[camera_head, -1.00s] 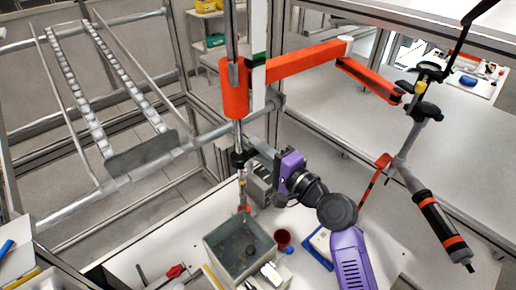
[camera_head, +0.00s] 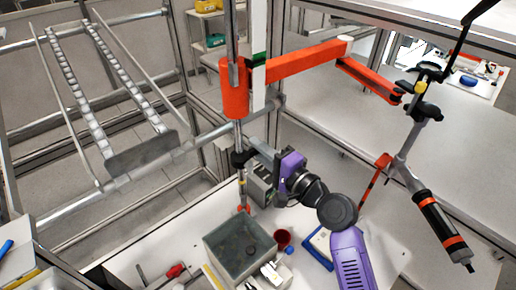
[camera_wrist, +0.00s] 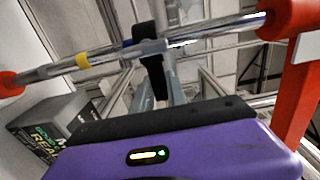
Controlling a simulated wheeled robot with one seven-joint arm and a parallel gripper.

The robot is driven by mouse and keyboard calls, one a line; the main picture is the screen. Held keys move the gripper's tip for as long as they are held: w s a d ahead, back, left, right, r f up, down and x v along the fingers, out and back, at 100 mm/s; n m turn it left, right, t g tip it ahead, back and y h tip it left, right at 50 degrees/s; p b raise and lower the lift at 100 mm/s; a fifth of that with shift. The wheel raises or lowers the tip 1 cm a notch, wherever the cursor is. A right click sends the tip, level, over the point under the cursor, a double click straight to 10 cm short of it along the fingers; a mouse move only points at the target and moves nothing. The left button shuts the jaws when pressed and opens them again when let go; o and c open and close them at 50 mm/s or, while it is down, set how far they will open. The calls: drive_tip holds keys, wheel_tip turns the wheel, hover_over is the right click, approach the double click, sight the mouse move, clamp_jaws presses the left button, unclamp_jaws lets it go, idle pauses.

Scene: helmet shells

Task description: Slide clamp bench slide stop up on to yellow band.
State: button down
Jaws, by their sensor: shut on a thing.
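The slide stop (camera_head: 239,159) is a black collar around the upright steel pole (camera_head: 242,195). It also shows as a black piece (camera_wrist: 157,78) across the pole in the wrist view. My gripper (camera_head: 252,151) is shut on the stop from the right. Its grey fingers also reach the pole in the wrist view (camera_wrist: 160,46); they partly hide the stop. The yellow band (camera_wrist: 82,61) is on the pole, left of the stop and apart from it, on the side of the lower red end piece (camera_wrist: 9,84). A blue mark (camera_wrist: 127,43) lies between them.
A red sleeve (camera_head: 234,92) with a long red boom (camera_head: 305,60) is above the stop. A grey bin (camera_head: 240,248), a red cup (camera_head: 282,238) and a blue-edged item (camera_head: 318,247) stand on the bench below. A hanging tool (camera_head: 440,228) is at the right.

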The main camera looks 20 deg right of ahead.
wheel_tip(320, 180, down, 6)
drive_tip(key=b, duration=0.5)
drive_tip(key=c, duration=1.3)
unclamp_jaws()
drive_tip(key=b+v, duration=0.1)
drive_tip(key=v, duration=0.6)
drive_tip(key=shift+s+d+b, duration=0.15)
drive_tip(key=shift+s+b, duration=0.15)
drive_tip(key=shift+s, duration=0.05)
